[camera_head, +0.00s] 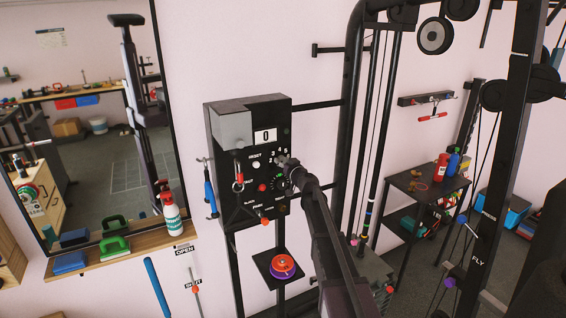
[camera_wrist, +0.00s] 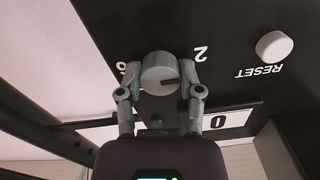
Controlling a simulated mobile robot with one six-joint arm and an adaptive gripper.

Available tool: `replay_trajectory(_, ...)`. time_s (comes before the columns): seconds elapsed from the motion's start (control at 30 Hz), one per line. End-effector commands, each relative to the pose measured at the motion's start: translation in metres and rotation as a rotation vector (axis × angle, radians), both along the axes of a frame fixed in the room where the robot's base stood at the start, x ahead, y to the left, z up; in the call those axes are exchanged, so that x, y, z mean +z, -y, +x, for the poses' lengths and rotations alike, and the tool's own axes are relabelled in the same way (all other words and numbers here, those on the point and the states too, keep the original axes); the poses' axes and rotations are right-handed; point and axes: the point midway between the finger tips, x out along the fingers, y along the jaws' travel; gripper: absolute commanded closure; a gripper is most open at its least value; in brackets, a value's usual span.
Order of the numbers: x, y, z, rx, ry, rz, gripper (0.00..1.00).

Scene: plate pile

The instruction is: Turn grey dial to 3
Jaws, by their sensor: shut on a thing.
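The grey dial (camera_wrist: 161,73) is a round knob on the black panel (camera_wrist: 235,85), seen upside down in the wrist view. A dark pointer line on its face points to the right in that view. My gripper (camera_wrist: 160,82) is shut on the dial, one finger on each side. A white 2 (camera_wrist: 201,54) is printed beside the dial, and another numeral by the left finger is partly covered. In the head view my gripper (camera_head: 284,163) is at the panel's front and hides most of the dial; a 3 (camera_head: 273,153) shows beside it.
A white RESET button (camera_wrist: 274,45) and a display reading 0 (camera_wrist: 217,121) are close to the dial. Red-tipped switches (camera_head: 239,178) are left of my arm. A red and purple stack (camera_head: 283,266) sits on a low shelf below the panel.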

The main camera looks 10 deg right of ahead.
Motion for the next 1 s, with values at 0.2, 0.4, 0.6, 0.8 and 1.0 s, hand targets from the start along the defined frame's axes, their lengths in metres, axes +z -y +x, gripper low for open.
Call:
replay_trajectory(0.2, 0.0002, -0.0002, 0.0014, -0.005, -0.006, 0.020, 1.00)
replay_trajectory(0.4, 0.0001, -0.0005, 0.0014, -0.005, -0.029, 0.088, 1.00)
replay_trajectory(0.6, 0.0001, -0.0007, 0.0015, -0.005, -0.068, 0.210, 1.00)
replay_trajectory(0.8, 0.0002, -0.0010, 0.0016, -0.004, -0.119, 0.369, 1.00)
replay_trajectory(1.0, 0.0002, -0.0012, 0.0015, -0.004, -0.172, 0.530, 1.00)
